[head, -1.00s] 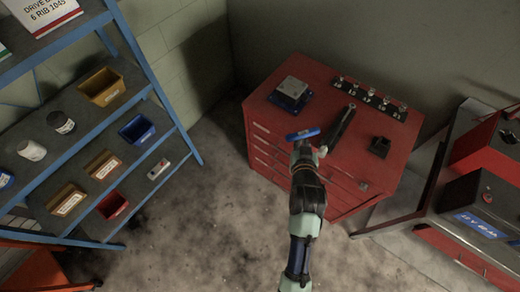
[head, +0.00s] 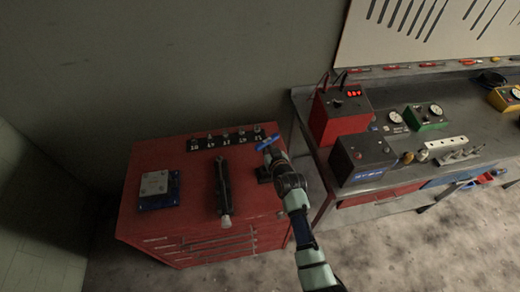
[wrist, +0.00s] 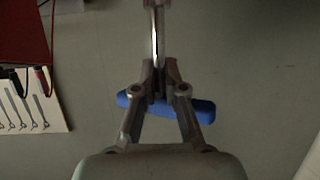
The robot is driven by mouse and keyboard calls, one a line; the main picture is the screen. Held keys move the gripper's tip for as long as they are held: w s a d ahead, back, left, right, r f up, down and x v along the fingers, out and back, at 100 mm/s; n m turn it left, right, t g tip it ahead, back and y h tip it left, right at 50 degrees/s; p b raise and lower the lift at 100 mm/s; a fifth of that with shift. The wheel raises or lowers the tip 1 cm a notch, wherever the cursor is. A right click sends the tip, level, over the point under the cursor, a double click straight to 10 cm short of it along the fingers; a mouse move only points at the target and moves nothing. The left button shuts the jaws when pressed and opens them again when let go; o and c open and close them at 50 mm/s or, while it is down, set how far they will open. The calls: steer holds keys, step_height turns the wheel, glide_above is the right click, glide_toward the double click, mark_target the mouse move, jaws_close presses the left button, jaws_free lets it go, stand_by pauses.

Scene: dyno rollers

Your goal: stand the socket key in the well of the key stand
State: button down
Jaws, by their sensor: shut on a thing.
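My gripper (head: 271,152) is above the right part of the red cabinet top. It is shut on the socket key, whose blue handle (head: 268,143) lies across the fingertips. In the wrist view, my gripper (wrist: 160,85) pinches the key, with the blue handle (wrist: 197,106) crossing behind the fingers and the bright metal shaft (wrist: 158,35) running to the top edge.
The red cabinet (head: 150,222) carries a numbered socket rack (head: 205,142), a long dark tool (head: 223,185) and a blue-based block (head: 158,190). A workbench with a red power box (head: 338,115) and a dark box (head: 362,157) stands close at right.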

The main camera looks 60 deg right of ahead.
steer(key=shift+a+f+b, duration=0.1)
steer(key=shift+f+b, duration=1.75)
steer(key=shift+f, duration=0.35)
steer(key=shift+f, duration=0.2)
steer(key=shift+f+b, duration=1.8)
steer(key=shift+b, duration=0.3)
steer(key=shift+f+b, duration=0.6)
steer(key=shift+b, duration=0.05)
steer(key=c, duration=1.2)
jaws_free()
